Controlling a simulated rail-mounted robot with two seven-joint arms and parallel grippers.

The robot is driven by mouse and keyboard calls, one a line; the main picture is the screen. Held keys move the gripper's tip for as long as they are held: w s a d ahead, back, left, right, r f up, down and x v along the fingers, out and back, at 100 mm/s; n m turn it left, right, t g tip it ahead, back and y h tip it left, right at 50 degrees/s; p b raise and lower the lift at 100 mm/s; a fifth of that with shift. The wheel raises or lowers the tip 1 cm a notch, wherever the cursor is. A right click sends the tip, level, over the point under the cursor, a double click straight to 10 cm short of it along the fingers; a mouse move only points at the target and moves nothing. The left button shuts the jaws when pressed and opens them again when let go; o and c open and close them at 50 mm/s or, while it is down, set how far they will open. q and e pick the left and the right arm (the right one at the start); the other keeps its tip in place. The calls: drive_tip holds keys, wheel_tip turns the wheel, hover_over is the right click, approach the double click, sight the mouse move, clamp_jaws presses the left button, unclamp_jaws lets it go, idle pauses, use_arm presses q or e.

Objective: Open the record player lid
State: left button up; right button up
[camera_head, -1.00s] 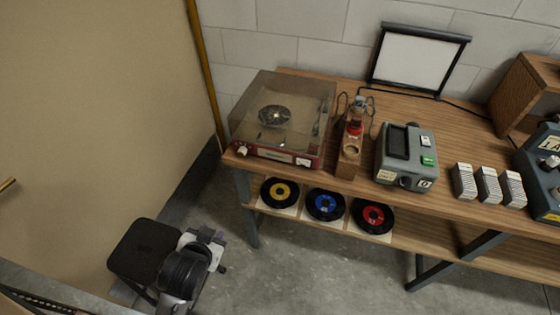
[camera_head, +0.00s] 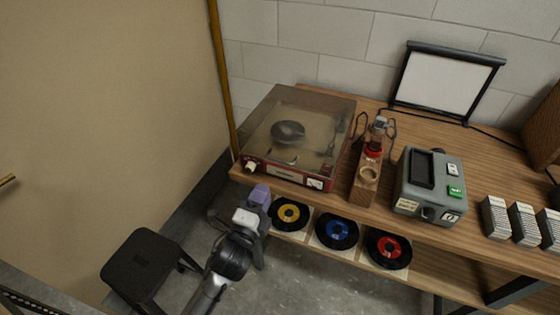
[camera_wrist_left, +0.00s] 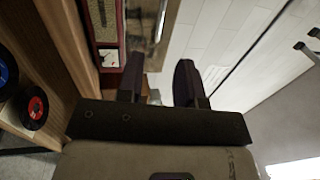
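The record player (camera_head: 285,172) has a red base and stands at the left end of the wooden table. Its smoky clear lid (camera_head: 312,112) is down over the base, and a dark disc shows through it. My left gripper (camera_head: 260,194) is in front of and below the player's left front corner, apart from it. In the left wrist view the two dark fingers (camera_wrist_left: 161,78) are spread with nothing held between them. The player's red front (camera_wrist_left: 108,50) shows beyond and left of them there. My right gripper is in neither view.
A wooden stand with a red-topped item (camera_head: 368,172) and a grey device (camera_head: 430,185) stand right of the player. Records (camera_head: 337,231) lie on the shelf below. A black stool (camera_head: 142,262) stands on the floor at left. A yellow pole (camera_head: 222,80) rises behind.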

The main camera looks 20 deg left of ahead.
sight(280, 161)
use_arm(q)
drive_tip(key=w, duration=0.3)
drive_tip(key=w+r+b, duration=0.1)
drive_tip(key=w, duration=0.3)
drive_tip(key=w+r+b, duration=0.1)
drive_tip(key=w, duration=0.3)
drive_tip(key=shift+w+d, duration=0.2)
drive_tip(key=shift+w, duration=0.05)
clamp_jaws()
